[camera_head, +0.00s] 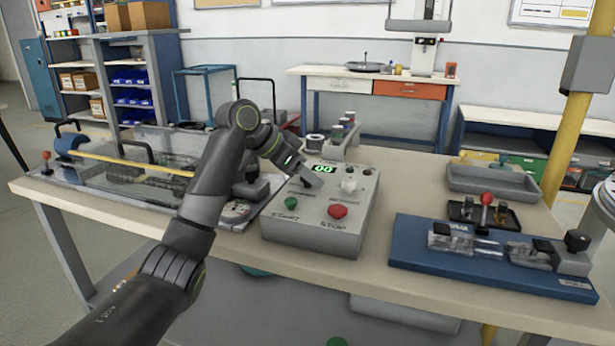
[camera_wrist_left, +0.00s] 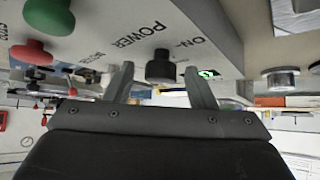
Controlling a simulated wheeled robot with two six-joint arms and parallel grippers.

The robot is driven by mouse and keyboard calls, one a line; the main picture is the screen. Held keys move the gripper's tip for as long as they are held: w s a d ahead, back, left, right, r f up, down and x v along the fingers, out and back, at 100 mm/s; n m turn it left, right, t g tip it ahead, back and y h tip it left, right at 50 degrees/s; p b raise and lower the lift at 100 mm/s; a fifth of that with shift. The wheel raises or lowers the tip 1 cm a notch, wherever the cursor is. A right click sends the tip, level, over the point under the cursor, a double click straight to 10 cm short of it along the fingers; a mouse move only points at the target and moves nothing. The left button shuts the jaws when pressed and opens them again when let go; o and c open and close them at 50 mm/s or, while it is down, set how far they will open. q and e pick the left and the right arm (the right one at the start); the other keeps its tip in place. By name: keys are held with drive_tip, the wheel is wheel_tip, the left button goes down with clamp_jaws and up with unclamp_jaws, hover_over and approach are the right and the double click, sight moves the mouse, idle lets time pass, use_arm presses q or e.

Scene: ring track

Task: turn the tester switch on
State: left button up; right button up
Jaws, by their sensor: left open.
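The grey tester box (camera_head: 320,228) stands on the bench in the middle of the head view. It has a lit green display (camera_head: 323,169), a green START button (camera_head: 291,203) and a red STOP button (camera_head: 337,211). My left gripper (camera_head: 308,177) is over the back left part of its top panel, pointing down. In the left wrist view, a black power knob (camera_wrist_left: 160,67) with POWER and ON lettering sits between the spread fingertips of my left gripper (camera_wrist_left: 159,75). Contact between fingers and knob cannot be told. The gripper hides the knob in the head view. My right gripper is not in view.
A clear-covered track rig (camera_head: 130,165) lies left of the box. A blue fixture (camera_head: 480,258) with clamps and a grey tray (camera_head: 492,180) are on the right. Bench top is free between box and fixture.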

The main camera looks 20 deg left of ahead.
use_arm(q)
drive_tip(key=shift+w+d+f, duration=0.1)
drive_tip(key=shift+d+f, duration=0.05)
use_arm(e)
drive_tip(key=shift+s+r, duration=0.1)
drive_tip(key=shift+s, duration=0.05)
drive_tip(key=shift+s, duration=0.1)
use_arm(q)
drive_tip(key=c, duration=0.9)
drive_tip(key=shift+c, duration=0.4)
